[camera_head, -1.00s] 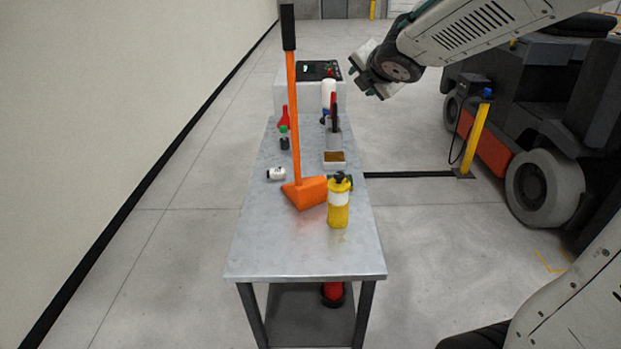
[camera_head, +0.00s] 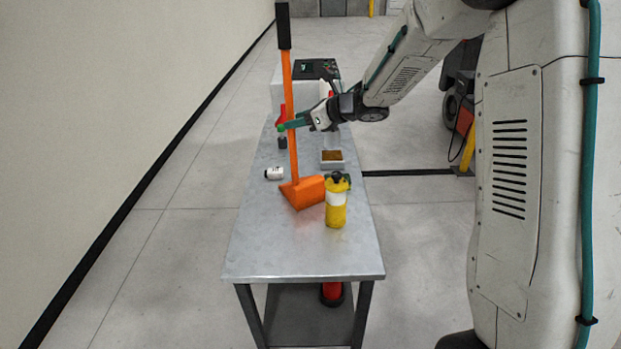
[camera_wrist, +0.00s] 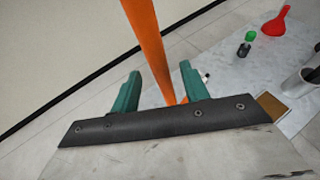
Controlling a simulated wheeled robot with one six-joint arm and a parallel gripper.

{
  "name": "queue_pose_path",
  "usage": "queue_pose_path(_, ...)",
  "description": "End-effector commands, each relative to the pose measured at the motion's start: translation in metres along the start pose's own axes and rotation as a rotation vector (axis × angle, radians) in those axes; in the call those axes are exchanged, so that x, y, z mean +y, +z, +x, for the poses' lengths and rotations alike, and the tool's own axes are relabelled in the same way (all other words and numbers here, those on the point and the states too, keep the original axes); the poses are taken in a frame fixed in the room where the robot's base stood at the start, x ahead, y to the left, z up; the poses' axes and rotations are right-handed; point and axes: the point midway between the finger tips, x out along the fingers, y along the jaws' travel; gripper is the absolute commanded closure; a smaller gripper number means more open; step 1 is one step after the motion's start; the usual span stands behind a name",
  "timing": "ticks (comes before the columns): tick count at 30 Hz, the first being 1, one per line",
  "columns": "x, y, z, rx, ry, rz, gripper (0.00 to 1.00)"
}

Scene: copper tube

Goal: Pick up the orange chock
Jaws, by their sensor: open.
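The orange chock (camera_head: 306,191) sits on the metal table, a wedge with a long upright orange handle ending in a black grip (camera_head: 283,26). My gripper (camera_head: 284,127) is at the handle's middle height, reaching in from the right, with green fingers. In the wrist view the orange handle (camera_wrist: 149,45) runs down between the two open green fingers (camera_wrist: 158,88). The wedge itself is mostly hidden there behind my gripper. I cannot tell whether either finger touches the handle.
On the table (camera_head: 290,255), a yellow canister (camera_head: 336,209) stands just right of the wedge. A white bottle (camera_head: 274,173) lies to its left. A small tray (camera_head: 332,160), a green-capped bottle (camera_wrist: 245,45) and a red funnel (camera_wrist: 276,20) are farther back. The table's front is clear.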

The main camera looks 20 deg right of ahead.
Motion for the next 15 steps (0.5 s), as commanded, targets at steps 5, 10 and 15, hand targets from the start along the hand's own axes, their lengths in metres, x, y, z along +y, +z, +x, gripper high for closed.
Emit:
queue_pose_path(5, -0.001, 0.001, 0.027, 0.0, 0.001, 0.0, 0.55)
queue_pose_path(10, -0.001, 0.001, 0.03, 0.0, -0.001, 0.001, 0.55)
queue_pose_path(15, -0.001, 0.001, 0.03, 0.0, -0.001, 0.001, 0.83)
